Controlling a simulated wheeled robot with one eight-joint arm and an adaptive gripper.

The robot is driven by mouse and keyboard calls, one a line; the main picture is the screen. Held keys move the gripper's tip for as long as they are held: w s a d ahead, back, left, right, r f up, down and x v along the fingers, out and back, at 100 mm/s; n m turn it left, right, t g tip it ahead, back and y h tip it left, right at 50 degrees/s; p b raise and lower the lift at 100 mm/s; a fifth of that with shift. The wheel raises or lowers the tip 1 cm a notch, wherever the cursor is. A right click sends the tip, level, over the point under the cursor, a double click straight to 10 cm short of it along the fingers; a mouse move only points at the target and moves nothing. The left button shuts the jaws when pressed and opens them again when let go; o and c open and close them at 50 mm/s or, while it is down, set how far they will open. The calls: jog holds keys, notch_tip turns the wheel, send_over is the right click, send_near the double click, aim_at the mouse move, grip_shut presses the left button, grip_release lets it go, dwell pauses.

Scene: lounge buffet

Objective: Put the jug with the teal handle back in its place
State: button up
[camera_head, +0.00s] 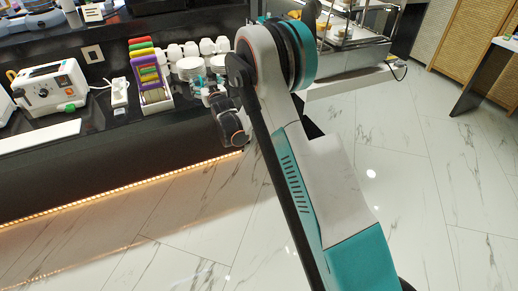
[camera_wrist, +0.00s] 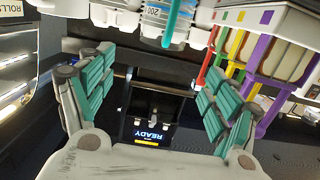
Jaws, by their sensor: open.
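In the wrist view, a white jug (camera_wrist: 150,20) with the marking "200" and a teal handle (camera_wrist: 178,18) stands at the top edge, partly cut off by the frame. My gripper (camera_wrist: 150,78) is open, its teal-padded fingers apart with nothing held between them. The jug lies beyond the fingertips, apart from them. In the head view my gripper (camera_head: 212,92) is at the counter, close to the white vessels (camera_head: 190,68). My arm hides part of this area, and I cannot tell the teal handle there.
A rack with coloured dividers (camera_head: 148,68), white cups (camera_head: 207,46), a power strip (camera_head: 119,93) and a white toaster (camera_head: 50,88) stand on the dark counter (camera_head: 95,130). A black device (camera_wrist: 150,102) with a READY display shows between my fingers. The marble floor (camera_head: 150,240) is clear.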

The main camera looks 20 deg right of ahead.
jog(key=s+r+g, duration=0.2)
jog(key=s+r, duration=0.6)
jog(key=s, duration=0.3)
jog(key=s+r+g, duration=0.3)
jog(key=s+r, duration=0.5)
jog(key=s, duration=0.3)
jog(key=s+f+g, duration=0.2)
jog(key=s+f, duration=0.1)
jog(key=s, duration=1.4)
jog(key=s+f+g, duration=0.2)
jog(key=s+f, duration=0.1)
jog(key=s, duration=1.5)
jog(key=shift+g, duration=0.4)
jog(key=shift+a, duration=0.1)
